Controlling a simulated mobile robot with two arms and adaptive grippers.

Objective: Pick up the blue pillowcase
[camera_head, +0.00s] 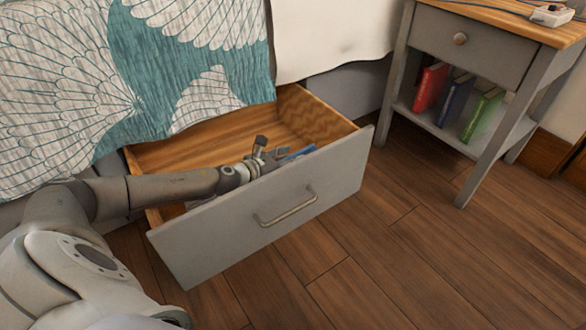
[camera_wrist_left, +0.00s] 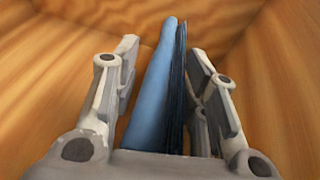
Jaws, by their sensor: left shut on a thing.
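The blue pillowcase (camera_wrist_left: 153,92) is a folded cloth standing on edge between the fingers of my left gripper (camera_wrist_left: 162,85) in the left wrist view. A darker blue layer shows along its right side. The gripper is shut on it. In the head view my left gripper (camera_head: 268,168) reaches into the open wooden drawer (camera_head: 200,153), behind its grey front. Only a small blue part of the pillowcase (camera_head: 298,154) shows there, above the drawer front. The rest of it is hidden. My right gripper is not in view.
The drawer's grey front (camera_head: 285,211) with a metal handle (camera_head: 286,208) stands close beside my left arm. A bed with a teal and white cover (camera_head: 180,65) overhangs the drawer. A grey nightstand (camera_head: 470,60) with several books stands at the right. The wooden floor is clear.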

